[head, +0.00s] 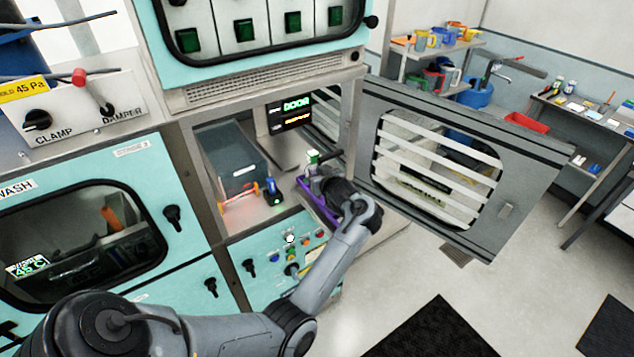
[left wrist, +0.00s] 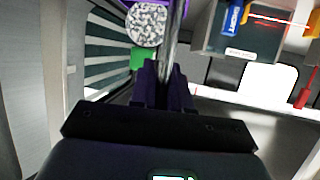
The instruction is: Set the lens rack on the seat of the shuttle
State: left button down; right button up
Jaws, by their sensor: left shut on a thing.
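My left gripper (head: 318,174) is inside the open bay, its arm reaching up from the bottom. In the left wrist view its dark fingers (left wrist: 163,88) are closed around the lower end of a shiny upright rod. A purple piece, which I take for the lens rack (head: 311,208), shows just below the gripper. Its purple edge also shows at the top of the left wrist view (left wrist: 175,14), beside a speckled round disc (left wrist: 146,24). The gripper and arm hide much of it. I cannot clearly make out the shuttle seat or whether the rack touches it.
A grey bin (head: 228,160) stands at the bay's left, with a small blue item (head: 273,191) near it. A lit display (head: 290,112) is on the back wall. The slatted door (head: 440,170) stands open to the right. A knob panel (head: 278,262) lies below the opening.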

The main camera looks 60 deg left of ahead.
pick_arm(q)
jog(key=shift+f, duration=1.7)
jog(key=shift+f, duration=0.15)
jog(key=c, duration=1.1)
grip_release()
jog(key=b+v, duration=0.1)
jog(key=v, duration=1.1)
